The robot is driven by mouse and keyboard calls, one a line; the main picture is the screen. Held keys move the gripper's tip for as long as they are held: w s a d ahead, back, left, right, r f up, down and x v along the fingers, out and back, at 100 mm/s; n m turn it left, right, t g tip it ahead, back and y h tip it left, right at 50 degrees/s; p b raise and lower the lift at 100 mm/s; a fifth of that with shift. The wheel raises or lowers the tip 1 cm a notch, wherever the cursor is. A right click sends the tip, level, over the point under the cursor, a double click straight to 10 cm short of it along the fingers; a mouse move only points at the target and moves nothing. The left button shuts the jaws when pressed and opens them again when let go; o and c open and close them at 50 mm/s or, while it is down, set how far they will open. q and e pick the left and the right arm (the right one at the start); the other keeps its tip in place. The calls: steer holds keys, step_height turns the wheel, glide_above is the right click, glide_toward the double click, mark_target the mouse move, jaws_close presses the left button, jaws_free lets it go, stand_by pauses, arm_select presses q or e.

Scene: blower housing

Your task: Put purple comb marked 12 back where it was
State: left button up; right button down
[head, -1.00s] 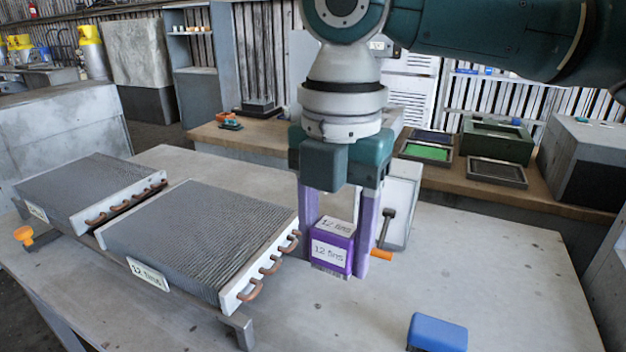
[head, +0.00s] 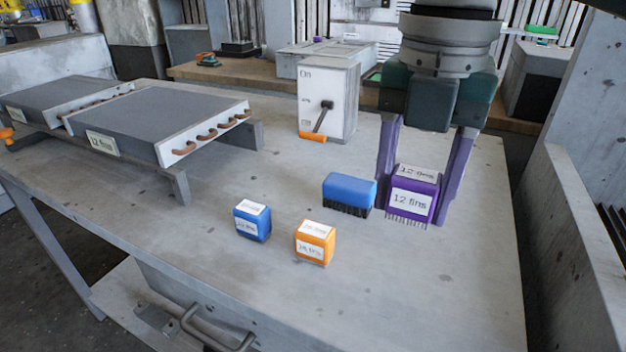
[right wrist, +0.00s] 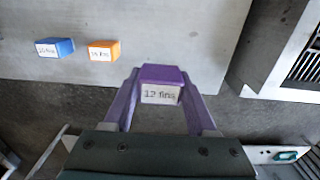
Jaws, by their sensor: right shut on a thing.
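The purple comb marked "12 fins" (head: 412,204) is between the two fingers of my right gripper (head: 414,214), which is shut on it. It hangs upright, teeth down, at the right part of the workbench in the head view. Whether its teeth touch the bench I cannot tell. The comb also shows in the right wrist view (right wrist: 161,93), label facing the camera. Two coil blocks with fins stand on a rack at left; the nearer one (head: 150,120) is labelled "12 fins". My left gripper is not in view.
A blue brush (head: 349,190) lies just left of the held comb. A small blue comb (head: 252,220) and an orange comb (head: 314,243) stand further left and nearer the front. A white switch box (head: 328,95) with an orange-handled lever stands behind. Bare bench lies between.

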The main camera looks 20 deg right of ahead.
mark_target(391, 284)
step_height(391, 284, down, 11)
steer(key=shift+s+r+b, duration=0.1)
steer(key=shift+r+b, duration=0.05)
steer(key=shift+b, duration=0.6)
steer(key=shift+c, duration=1)
jaws_free()
